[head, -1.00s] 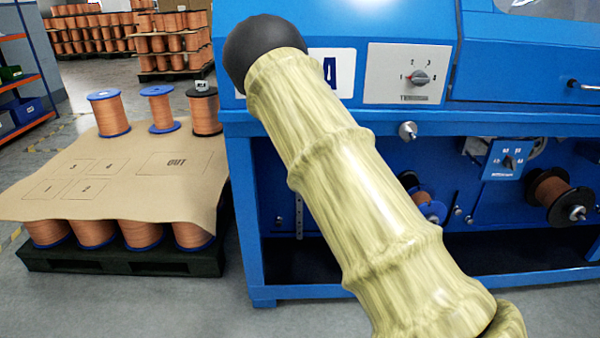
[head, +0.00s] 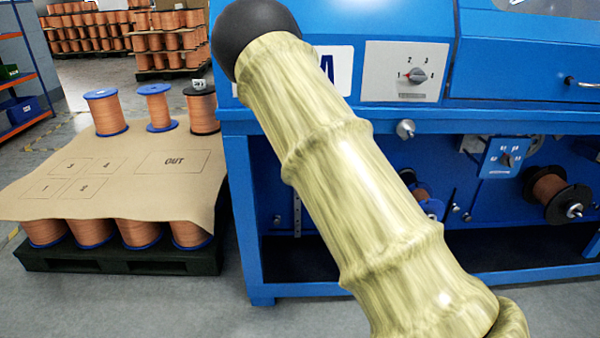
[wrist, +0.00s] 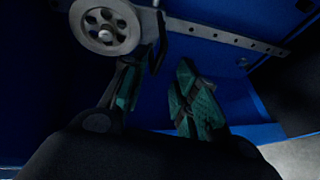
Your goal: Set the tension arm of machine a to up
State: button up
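Machine a is the blue machine (head: 500,115), with part of a letter sign (head: 341,70) showing beside my arm. In the wrist view a grey spoked pulley wheel (wrist: 104,27) is at the upper left, beside a dark bracket (wrist: 158,45) that seems to belong to the tension arm. My gripper (wrist: 157,78) is open, its teal-padded fingers apart and nothing clearly held between them. The left finger is just below the wheel and bracket; I cannot tell whether it touches. In the head view my arm hides the gripper and this pulley.
A perforated metal bar (wrist: 225,37) runs across the blue panel in the wrist view. The machine front has a selector dial (head: 416,76), a round knob (head: 405,130) and a black-flanged spool (head: 552,195). A pallet of copper spools with a cardboard sheet (head: 120,170) stands left.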

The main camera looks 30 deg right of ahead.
jog(key=v, duration=0.6)
dwell(0.4)
jog(key=s+a+f+m+g, duration=0.25)
jog(key=s+f, duration=0.35)
jog(key=f, duration=0.3)
jog(key=s+a+f+m+g, duration=0.2)
jog(key=s+f+m, duration=0.3)
jog(key=f, duration=0.4)
jog(key=s+a+f+m+g, duration=0.2)
jog(key=s+f+g, duration=0.1)
jog(key=s+f, duration=0.5)
jog(key=s+a+f+m+g, duration=0.3)
jog(key=s+a+f, duration=0.1)
jog(key=s, duration=0.5)
jog(key=s+a+f+m+g, duration=0.2)
jog(key=s+a+f+g, duration=0.15)
jog(key=s, duration=0.65)
jog(key=s+a+f+m+g, duration=0.25)
jog(key=s+a+f, duration=0.25)
jog(key=s, duration=0.4)
notch_tip(320, 180, up, 33)
jog(key=p, duration=3.2)
jog(key=shift+t+y+p, duration=0.3)
jog(key=shift+t, duration=0.15)
jog(key=shift+d+f, duration=0.15)
jog(key=shift+d, duration=0.05)
